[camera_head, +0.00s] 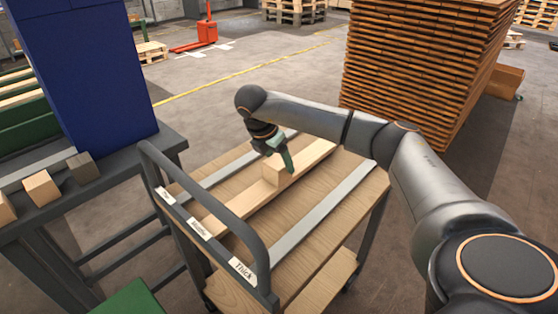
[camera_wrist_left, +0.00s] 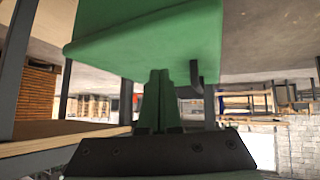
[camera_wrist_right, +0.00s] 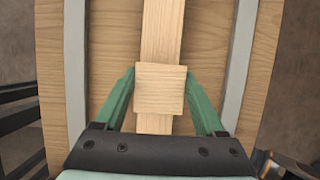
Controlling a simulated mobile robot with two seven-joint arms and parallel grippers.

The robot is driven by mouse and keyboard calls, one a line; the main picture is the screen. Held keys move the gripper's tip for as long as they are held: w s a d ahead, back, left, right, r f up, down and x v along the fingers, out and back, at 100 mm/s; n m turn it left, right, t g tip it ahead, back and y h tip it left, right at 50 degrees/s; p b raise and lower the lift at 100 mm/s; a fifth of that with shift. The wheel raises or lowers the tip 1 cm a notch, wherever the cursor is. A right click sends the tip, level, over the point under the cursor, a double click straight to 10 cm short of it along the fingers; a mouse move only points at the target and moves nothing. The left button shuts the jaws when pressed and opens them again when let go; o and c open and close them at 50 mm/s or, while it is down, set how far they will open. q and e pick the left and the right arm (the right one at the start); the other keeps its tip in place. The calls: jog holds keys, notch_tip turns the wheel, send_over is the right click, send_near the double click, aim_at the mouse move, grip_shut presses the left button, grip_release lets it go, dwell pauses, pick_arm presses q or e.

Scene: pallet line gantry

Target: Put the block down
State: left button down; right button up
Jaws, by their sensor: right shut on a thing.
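A pale wooden block (camera_head: 275,172) is between the fingers of my right gripper (camera_head: 287,160), over the middle plank (camera_head: 229,212) of the cart. In the right wrist view the green fingertips (camera_wrist_right: 160,82) press on both sides of the block (camera_wrist_right: 160,96). The long pale plank (camera_wrist_right: 162,30) runs beneath it. The block looks level and at or very near the plank's surface; I cannot tell whether it touches. My left gripper (camera_wrist_left: 160,100) shows in the left wrist view with its fingers together and nothing between them.
The cart (camera_head: 330,215) has grey strips either side of the plank and labels on its handle (camera_head: 257,225) end; one reads "Thick". A tall plank stack (camera_head: 420,65) stands behind.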

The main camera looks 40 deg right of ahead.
jog(key=o, duration=1.4)
pick_arm(q)
jog(key=shift+s+r+p, duration=0.15)
jog(key=shift+r+p, duration=0.55)
jog(key=shift+p, duration=0.2)
jog(key=shift+d+r, duration=0.1)
jog(key=shift+r, duration=0.15)
jog(key=shift+f, duration=0.15)
pick_arm(e)
jog(key=v, duration=1.2)
pick_arm(q)
jog(key=shift+f, duration=0.1)
pick_arm(e)
jog(key=shift+r, duration=0.15)
pick_arm(q)
jog(key=shift+d, duration=0.1)
